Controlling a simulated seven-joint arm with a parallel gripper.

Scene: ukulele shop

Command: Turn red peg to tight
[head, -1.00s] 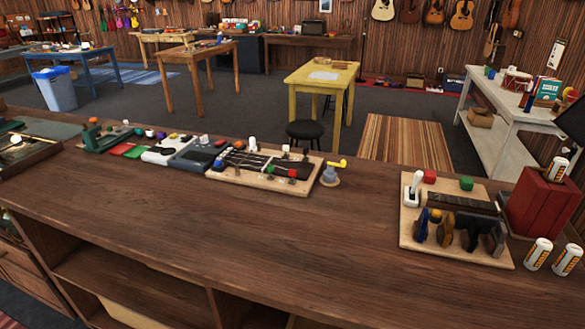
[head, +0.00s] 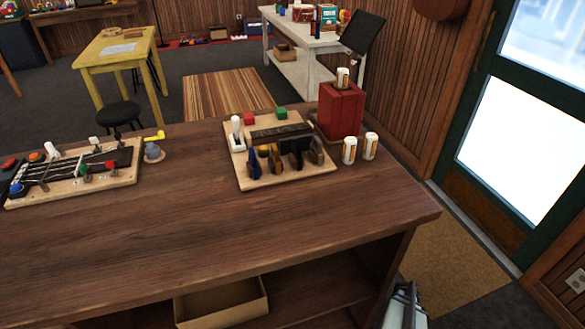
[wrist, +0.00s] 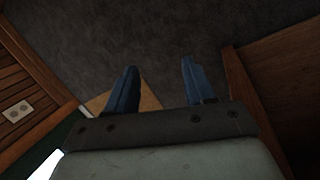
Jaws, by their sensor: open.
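A wooden board (head: 60,194) with a dark neck and strings lies at the left of the counter in the head view. A small red peg (head: 112,166) stands on its near right part, beside a green peg (head: 87,169). Which way the red peg is turned is too small to tell, and I see no readable tight mark. My gripper (wrist: 158,78) shows in the wrist view with its two blue fingers apart and nothing between them. It points at the dark floor, away from the pegs.
A second board (head: 240,180) with a white lever, red and green blocks and dark tools lies to the right. A red box (head: 341,112) and white-and-orange bottles (head: 349,151) stand beside it. A grey-and-yellow piece (head: 153,150) sits right of the peg board. The counter (head: 170,230) is clear in front.

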